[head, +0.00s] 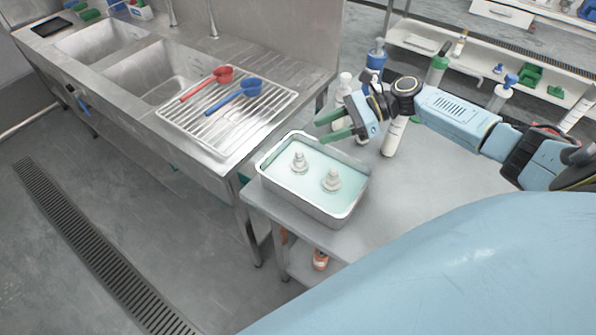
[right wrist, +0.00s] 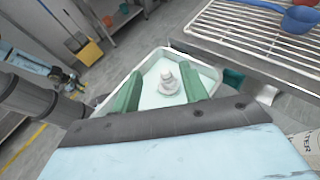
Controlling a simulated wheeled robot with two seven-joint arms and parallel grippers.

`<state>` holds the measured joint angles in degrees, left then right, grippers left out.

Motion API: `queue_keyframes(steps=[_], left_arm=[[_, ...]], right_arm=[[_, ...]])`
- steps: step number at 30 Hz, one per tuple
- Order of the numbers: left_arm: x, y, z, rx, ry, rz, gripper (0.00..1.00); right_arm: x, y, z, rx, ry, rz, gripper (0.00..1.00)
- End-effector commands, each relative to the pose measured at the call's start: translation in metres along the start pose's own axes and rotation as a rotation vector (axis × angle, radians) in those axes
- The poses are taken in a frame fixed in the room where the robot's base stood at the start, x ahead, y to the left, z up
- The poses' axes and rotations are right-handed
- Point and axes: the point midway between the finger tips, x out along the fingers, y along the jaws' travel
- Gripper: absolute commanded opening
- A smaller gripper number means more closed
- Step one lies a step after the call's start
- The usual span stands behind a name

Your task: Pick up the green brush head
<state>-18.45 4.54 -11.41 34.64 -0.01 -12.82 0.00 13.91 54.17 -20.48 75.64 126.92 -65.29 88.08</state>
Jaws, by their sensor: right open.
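I cannot clearly pick out the green brush head. Green items at the far left end of the sink counter (head: 89,15) are too small to identify. A green piece (right wrist: 232,78) under the sink edge in the right wrist view is also unclear. My right gripper (head: 320,130) has green fingers, spread apart with nothing between them. It hangs above the back edge of the metal tray (head: 346,216). In the right wrist view, the fingers (right wrist: 160,76) frame a white stepped part (right wrist: 168,80) lower down in the tray. My left gripper is not in view.
The tray holds pale liquid and two white stepped parts (head: 299,162) (head: 332,180). Bottles (head: 376,58) stand behind my right gripper. A red scoop (head: 207,84) and a blue scoop (head: 234,95) lie on the drain rack (head: 270,112). Green containers (head: 530,75) sit on the back shelf.

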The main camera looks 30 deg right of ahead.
Motion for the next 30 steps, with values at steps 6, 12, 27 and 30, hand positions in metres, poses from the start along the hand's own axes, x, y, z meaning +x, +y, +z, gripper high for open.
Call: queue_keyframes(steps=[6,12,27,30], left_arm=[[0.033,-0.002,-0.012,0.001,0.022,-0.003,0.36],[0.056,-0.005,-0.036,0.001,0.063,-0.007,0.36],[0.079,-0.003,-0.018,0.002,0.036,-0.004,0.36],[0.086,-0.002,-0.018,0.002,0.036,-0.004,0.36]], right_arm=[[0.012,0.000,-0.028,-0.002,0.001,0.001,0.44],[0.020,0.000,-0.047,-0.003,0.000,0.000,0.44],[0.065,0.000,-0.050,-0.005,-0.002,0.003,0.44],[0.081,0.000,-0.050,-0.005,-0.001,0.003,0.44]])
